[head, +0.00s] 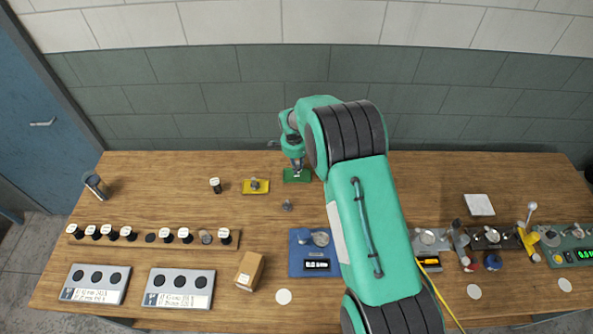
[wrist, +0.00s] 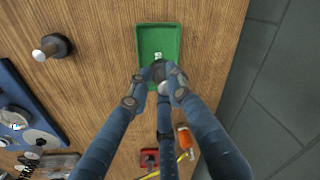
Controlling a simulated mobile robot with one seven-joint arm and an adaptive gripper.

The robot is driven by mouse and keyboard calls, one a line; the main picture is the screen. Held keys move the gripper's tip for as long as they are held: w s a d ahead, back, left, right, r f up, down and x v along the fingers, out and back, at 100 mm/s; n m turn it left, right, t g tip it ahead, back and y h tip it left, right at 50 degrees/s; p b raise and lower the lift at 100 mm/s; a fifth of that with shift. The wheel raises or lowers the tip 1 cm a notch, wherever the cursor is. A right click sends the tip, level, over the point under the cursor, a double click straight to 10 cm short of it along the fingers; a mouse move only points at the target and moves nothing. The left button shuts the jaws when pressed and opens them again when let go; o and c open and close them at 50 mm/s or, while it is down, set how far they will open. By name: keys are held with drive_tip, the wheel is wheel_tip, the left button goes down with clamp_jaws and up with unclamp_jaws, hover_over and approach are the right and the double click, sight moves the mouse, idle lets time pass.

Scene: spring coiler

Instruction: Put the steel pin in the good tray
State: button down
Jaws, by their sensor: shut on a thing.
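The green tray (head: 290,178), which I take for the good tray, lies flat on the bench near its back edge. It also shows in the wrist view (wrist: 171,36), with a small white mark on its floor. My gripper (wrist: 161,80) is over the near end of this tray. Its fingers are shut on a small dark and silvery piece (wrist: 159,69), which seems to be the steel pin and is mostly hidden by the fingertips. In the head view my gripper (head: 297,170) is at the tray; I cannot tell whether the piece touches its floor.
A small upright metal piece on a dark round base (wrist: 57,45) stands beside the tray, also in the head view (head: 287,206). A yellow tray (head: 263,187) is left of the green one. A blue device (head: 298,262) stands in front. Bare wood lies between.

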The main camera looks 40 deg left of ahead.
drive_tip(key=shift+f+p, duration=0.4)
drive_tip(key=shift+f, duration=1.4)
drive_tip(key=shift+f, duration=0.1)
drive_tip(key=c, duration=1.6)
unclamp_jaws()
drive_tip(key=shift+r, duration=0.2)
drive_tip(key=shift+s+d+r+b, duration=0.1)
drive_tip(key=shift+s+r+b, duration=0.15)
drive_tip(key=shift+r, duration=1.7)
drive_tip(key=shift+s+d+r+b, duration=0.2)
drive_tip(key=shift+r+b, duration=0.1)
drive_tip(key=shift+r, duration=1.7)
drive_tip(key=shift+s+d+r+b, duration=0.1)
drive_tip(key=shift+s+r+b, duration=0.15)
drive_tip(key=shift+r, duration=1.7)
drive_tip(key=shift+r, duration=0.1)
